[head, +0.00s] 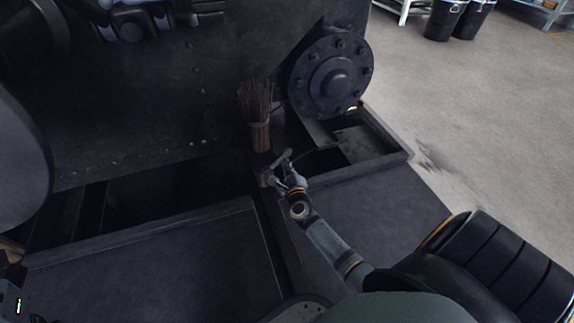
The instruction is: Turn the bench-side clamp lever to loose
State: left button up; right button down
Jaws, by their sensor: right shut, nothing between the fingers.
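My right arm reaches in from the lower right. My right gripper (280,164) is shut and empty, just below a brush of bound twigs (259,134). It is over the dark gap between the two front lids. A small brownish piece shows beside the fingers, partly hidden by them; I cannot tell what it is. I cannot clearly make out the clamp lever or its position. A thin dark line runs right from near the gripper across the open bin. My left gripper is not in view.
A round bolted flange (331,75) stands on the dark wall behind. An open dark bin (375,134) lies below it to the right. Flat dark lids (150,262) cover the front. Bare grey floor (480,110) and black buckets (443,20) are at the right.

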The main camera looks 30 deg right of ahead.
jog(key=shift+w+a+r+n+p, duration=0.1)
jog(key=shift+a+r+n+p, duration=0.2)
jog(key=shift+r+n+p, duration=0.3)
jog(key=shift+w+a+r+n+p, duration=0.1)
jog(key=shift+a+r+n+p, duration=0.2)
jog(key=shift+r+n+p, duration=0.25)
jog(key=w+a+r+n+t+p, duration=0.1)
jog(key=a+n+p, duration=0.2)
jog(key=a+n, duration=0.3)
jog(key=n, duration=0.4)
jog(key=shift+w+a+r+t+h, duration=0.15)
jog(key=shift+w+a+t+h, duration=0.15)
jog(key=shift+h, duration=0.1)
jog(key=shift+n, duration=0.25)
